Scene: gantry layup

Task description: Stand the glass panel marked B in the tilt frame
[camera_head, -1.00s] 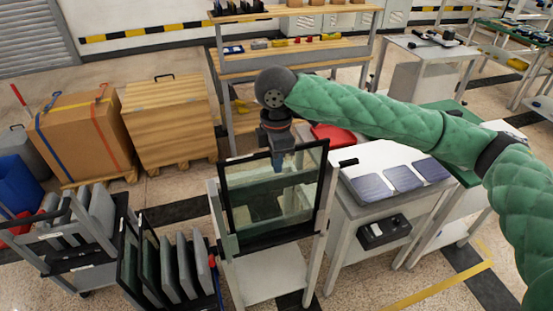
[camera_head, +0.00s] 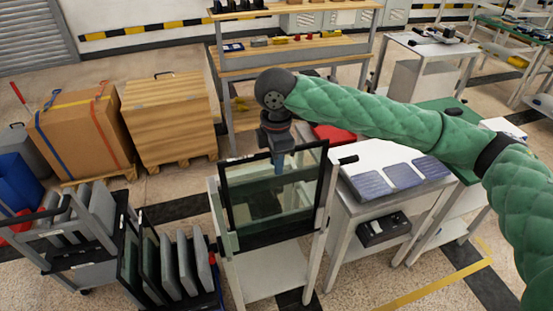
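A black-edged glass panel (camera_head: 240,206) stands tilted in the pale tilt frame (camera_head: 327,215), in the middle of the head view. No letter can be read on it, so I cannot tell whether it is panel B. My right gripper (camera_head: 278,167) points down at the panel's top edge, near its middle. Its blue-grey fingers overlap the glass in the picture. Whether they touch or grip the panel cannot be told, and the finger gap is not visible. My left gripper is out of view.
A rack (camera_head: 125,268) with dark-edged and grey panels stands left of the frame. A cart (camera_head: 60,262) with grey slabs is further left. A white table (camera_head: 372,155) with blue-grey plates is close on the right. Crates (camera_head: 168,115) and shelving stand behind.

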